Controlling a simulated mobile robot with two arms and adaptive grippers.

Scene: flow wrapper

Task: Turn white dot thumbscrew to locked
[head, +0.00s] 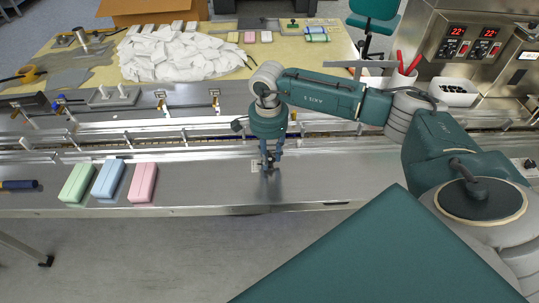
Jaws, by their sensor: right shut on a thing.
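My right gripper (269,165) points down at the front steel ledge of the wrapper line, near the middle of the view. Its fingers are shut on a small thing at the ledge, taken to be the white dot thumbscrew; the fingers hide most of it. No white dot can be made out, and the turn of the screw cannot be read. A small pale plate (256,167) lies flat on the ledge just left of the fingers. My left gripper is not in view.
Green (77,181), blue (108,179) and pink (142,182) blocks stand on the ledge to the left. A dark-blue-handled tool (18,184) lies at the far left. Guide rails (190,140) run behind the gripper. The ledge right of the gripper is clear.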

